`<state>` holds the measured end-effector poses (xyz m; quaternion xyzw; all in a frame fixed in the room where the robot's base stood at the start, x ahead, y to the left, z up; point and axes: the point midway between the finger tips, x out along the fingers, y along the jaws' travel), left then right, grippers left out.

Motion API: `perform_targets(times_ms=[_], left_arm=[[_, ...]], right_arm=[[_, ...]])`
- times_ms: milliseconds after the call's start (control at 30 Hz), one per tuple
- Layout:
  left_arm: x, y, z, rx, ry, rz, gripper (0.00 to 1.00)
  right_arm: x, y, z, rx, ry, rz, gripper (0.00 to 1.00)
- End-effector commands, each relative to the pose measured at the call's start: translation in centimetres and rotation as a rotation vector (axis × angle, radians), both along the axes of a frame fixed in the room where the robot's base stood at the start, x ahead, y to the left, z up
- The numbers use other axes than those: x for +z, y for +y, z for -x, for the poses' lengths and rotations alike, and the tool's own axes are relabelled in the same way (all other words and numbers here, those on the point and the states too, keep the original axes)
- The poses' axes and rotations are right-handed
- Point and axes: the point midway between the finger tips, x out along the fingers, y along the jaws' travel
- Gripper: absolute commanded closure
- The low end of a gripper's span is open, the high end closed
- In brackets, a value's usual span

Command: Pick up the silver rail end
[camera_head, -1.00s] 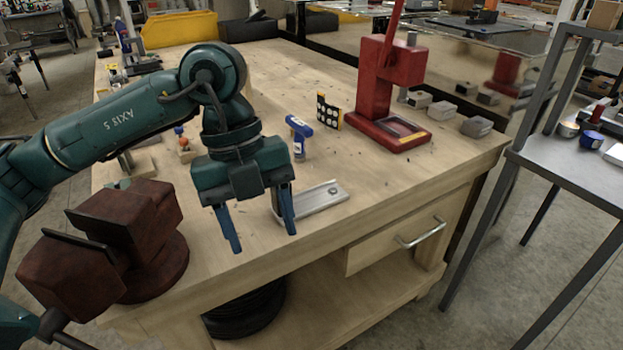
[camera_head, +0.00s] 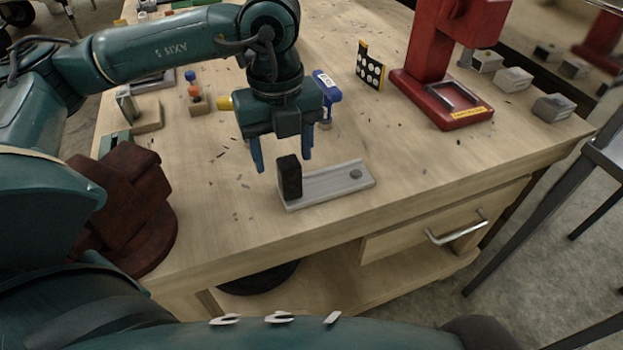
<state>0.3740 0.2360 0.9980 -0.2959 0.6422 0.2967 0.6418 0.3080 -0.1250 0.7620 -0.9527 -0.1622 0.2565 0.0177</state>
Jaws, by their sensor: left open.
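The silver rail end (camera_head: 335,183) lies flat on the wooden workbench near its front edge. My right gripper is not in view.
A dark red vise (camera_head: 128,205) stands at the bench's left front. Grey blocks (camera_head: 553,107) sit at the right. The bench around the rail is mostly clear.

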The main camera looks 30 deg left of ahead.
Motion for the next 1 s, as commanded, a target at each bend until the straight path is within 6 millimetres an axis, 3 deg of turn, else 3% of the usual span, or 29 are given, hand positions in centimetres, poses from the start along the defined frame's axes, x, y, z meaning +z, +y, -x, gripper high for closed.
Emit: perform_targets(times_ms=[167, 500, 767, 1000], left_arm=[[-1.2, -0.1, -0.1, -0.001, 0.001, 0.0, 0.43], [-5.5, -0.4, -0.6, -0.002, 0.0, 0.0, 0.43], [-5.8, -0.4, -0.6, -0.002, -0.001, 0.001, 0.43], [-5.8, -0.4, -0.6, -0.002, -0.001, 0.001, 0.62]], right_arm=[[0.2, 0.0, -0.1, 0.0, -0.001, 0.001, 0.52], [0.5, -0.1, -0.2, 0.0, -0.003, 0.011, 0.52], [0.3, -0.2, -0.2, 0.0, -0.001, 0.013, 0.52], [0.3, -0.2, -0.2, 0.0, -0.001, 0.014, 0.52]])
